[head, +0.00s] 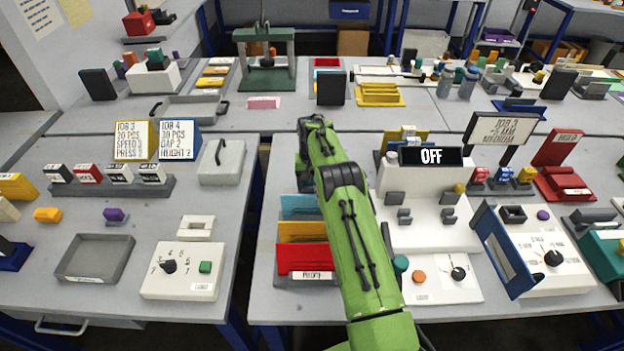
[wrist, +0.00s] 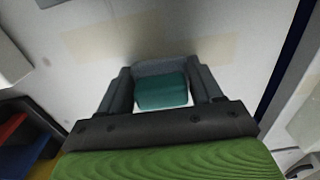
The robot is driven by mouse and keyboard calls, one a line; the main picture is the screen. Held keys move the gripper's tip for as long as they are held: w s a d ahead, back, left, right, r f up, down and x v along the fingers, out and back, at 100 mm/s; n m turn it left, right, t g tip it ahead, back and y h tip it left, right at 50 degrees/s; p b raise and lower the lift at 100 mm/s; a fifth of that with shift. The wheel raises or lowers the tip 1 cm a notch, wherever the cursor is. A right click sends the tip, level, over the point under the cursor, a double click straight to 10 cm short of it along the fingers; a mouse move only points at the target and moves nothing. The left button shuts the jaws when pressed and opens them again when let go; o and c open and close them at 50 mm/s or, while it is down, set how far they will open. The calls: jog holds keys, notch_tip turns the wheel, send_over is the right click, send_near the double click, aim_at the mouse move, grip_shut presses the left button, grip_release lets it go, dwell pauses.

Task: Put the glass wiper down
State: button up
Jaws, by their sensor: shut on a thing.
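The thing in my gripper (wrist: 163,84) shows in the wrist view as a teal block with a grey bar along its far side; I take it to be the glass wiper (wrist: 162,93). The two dark fingers stand on either side of it and are shut on it. A pale surface with faint beige patches lies beyond it; I cannot tell whether the wiper touches it. In the head view my green arm reaches up the middle of the picture, and its dark end hides the fingers and the wiper.
Left of my arm stand blue, yellow and red folders (head: 303,258). A green press frame (head: 265,80) stands on the back table. Bare table shows around (head: 265,118).

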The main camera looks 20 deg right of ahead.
jog(key=shift+f, duration=0.1)
jog(key=shift+f, duration=0.15)
jog(key=o, duration=1)
